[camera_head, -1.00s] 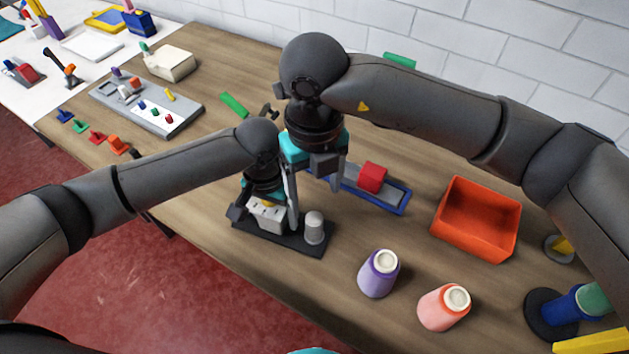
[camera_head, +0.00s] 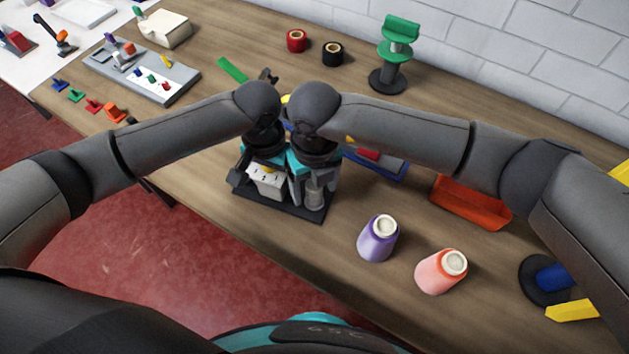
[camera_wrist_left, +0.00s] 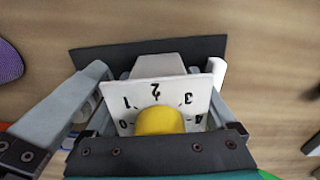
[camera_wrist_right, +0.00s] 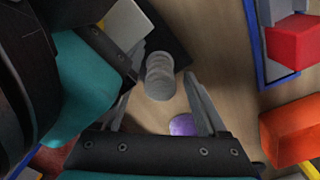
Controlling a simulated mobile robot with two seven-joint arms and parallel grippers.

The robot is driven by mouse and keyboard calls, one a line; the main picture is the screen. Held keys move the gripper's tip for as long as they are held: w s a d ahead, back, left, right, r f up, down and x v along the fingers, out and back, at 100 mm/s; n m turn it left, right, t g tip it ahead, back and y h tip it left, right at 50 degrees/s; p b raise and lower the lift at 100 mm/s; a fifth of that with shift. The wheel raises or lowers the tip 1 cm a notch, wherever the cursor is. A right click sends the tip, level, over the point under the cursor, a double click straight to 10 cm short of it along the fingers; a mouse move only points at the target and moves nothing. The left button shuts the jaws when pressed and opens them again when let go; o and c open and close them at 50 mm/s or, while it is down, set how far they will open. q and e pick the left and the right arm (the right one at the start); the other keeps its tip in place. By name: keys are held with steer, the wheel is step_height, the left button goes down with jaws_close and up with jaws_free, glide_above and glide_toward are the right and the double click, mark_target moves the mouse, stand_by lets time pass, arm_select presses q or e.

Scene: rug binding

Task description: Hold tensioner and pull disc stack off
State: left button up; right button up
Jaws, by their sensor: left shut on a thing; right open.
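The tensioner (camera_head: 268,183) is a pale block on a black base plate (camera_head: 278,208). In the left wrist view its white numbered face (camera_wrist_left: 155,92) carries a yellow knob (camera_wrist_left: 159,121). My left gripper (camera_head: 260,182) is shut on this block, one finger on each side. The disc stack (camera_head: 315,195) is a grey upright cylinder at the right end of the plate. My right gripper (camera_head: 313,190) is open around it. In the right wrist view the stack (camera_wrist_right: 160,76) shows between the finger ends, and I cannot tell whether they touch it.
A purple cone (camera_head: 378,239) and a pink cone (camera_head: 441,271) stand to the right on clear wood. An orange bin (camera_head: 470,203) and a blue tray (camera_head: 389,168) with a red block are partly behind my right arm. A green-topped stand (camera_head: 396,52) is at the back.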

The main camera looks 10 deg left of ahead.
steer(key=shift+c, duration=0.2)
jaws_close()
steer(key=c, duration=0.6)
jaws_free()
jaws_close()
steer(key=shift+r, duration=0.2)
steer(key=shift+r, duration=4.1)
